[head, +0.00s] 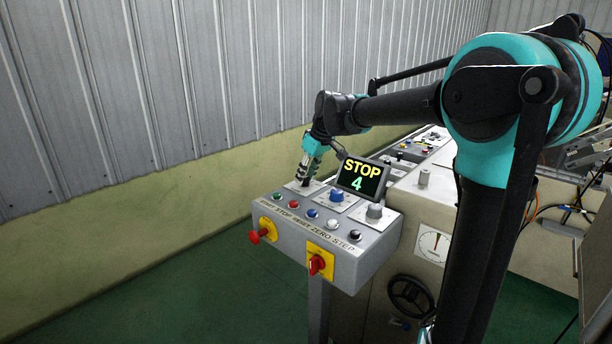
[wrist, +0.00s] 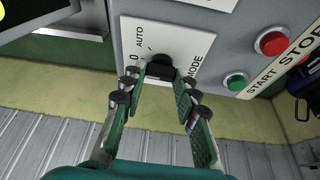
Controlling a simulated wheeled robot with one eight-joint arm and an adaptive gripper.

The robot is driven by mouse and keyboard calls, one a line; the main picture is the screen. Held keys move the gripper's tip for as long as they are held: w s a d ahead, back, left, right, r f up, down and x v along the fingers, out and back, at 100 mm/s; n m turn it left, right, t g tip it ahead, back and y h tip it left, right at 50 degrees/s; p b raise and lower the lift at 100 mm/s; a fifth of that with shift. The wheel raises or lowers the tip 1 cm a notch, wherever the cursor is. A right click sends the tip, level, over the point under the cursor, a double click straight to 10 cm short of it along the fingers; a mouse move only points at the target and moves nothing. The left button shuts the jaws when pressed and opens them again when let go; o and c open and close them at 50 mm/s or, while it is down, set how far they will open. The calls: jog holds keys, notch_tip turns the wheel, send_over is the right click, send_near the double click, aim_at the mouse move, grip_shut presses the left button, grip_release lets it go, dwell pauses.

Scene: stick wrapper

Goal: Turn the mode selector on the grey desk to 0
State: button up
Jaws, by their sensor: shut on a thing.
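The grey desk (head: 322,268) is a sloped control panel on a post. Its mode selector is a black knob (wrist: 161,66) on a white plate (wrist: 206,48), with the words MODE and AUTO and a 0 showing in the wrist view. My gripper (wrist: 162,78) is shut on the knob, one finger on each side. In the head view my gripper (head: 305,181) reaches down to the far left corner of the desk and hides the knob. The knob's pointer cannot be made out. The display (head: 360,178) reads STOP and 4.
A row of push buttons runs along the desk, with a green one (wrist: 236,82) and a red one (wrist: 271,41) near the plate. A blue knob (head: 337,194) and a grey knob (head: 375,211) stand to the right. A red emergency knob (head: 255,237) and a red switch (head: 316,264) are on the front.

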jog(key=shift+n, duration=0.3)
jog(key=o, duration=1.2)
jog(key=shift+c, duration=0.2)
jog(key=v, duration=1.2)
jog(key=shift+w, duration=0.15)
